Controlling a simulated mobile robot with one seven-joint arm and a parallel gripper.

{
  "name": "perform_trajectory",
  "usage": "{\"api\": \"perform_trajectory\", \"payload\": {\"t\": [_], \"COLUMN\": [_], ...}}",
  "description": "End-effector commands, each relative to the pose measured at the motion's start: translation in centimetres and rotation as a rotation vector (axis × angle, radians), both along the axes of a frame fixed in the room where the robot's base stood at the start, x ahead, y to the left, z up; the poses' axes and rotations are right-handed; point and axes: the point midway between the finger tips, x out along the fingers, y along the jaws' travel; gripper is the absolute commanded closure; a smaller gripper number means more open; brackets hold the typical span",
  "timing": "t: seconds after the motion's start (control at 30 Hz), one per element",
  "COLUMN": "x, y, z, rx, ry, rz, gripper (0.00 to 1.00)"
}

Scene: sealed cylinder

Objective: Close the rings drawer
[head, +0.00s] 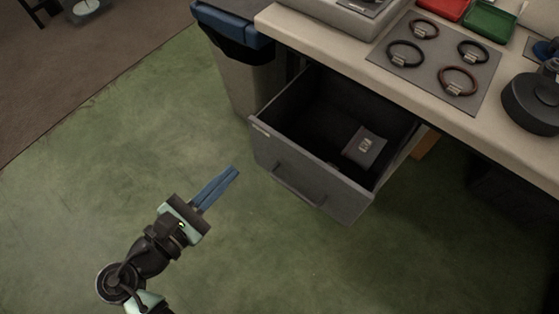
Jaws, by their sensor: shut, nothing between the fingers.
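A dark grey drawer (290,179) stands pulled out from under the worktop in the head view. Its front panel has a bar handle (298,190) and a small pale label near its upper left corner. A small grey box (364,147) lies inside the drawer. I cannot read whether the label says rings. My gripper (237,171) has blue fingers, shut and empty. It is in front of the drawer, to the left of the handle, and appears apart from it.
The worktop (330,41) above holds a grey mat (436,67) with several dark rings, red and green trays and a round dark device (534,100). A bin (238,70) with a blue rim stands left of the drawer. The green floor in front is clear.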

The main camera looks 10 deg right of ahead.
Motion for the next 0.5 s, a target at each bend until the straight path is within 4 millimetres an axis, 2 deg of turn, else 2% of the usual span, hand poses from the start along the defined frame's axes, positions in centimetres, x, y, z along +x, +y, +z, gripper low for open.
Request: {"api": "perform_trajectory", "payload": {"t": [0.03,0.13,0.3,0.5], "x": [-1.4,-3.4,-4.5,-3.2], "y": [0.0,0.0,-0.3,-2.2], "z": [-2.9,-4.5,-5.1,-5.1], "rx": [-0.103,-0.257,-0.363,-0.365], "ry": [0.056,0.129,0.173,0.174], "rz": [-0.001,-0.01,-0.022,-0.026], "gripper": [1.0,1.0,1.0,1.0]}}
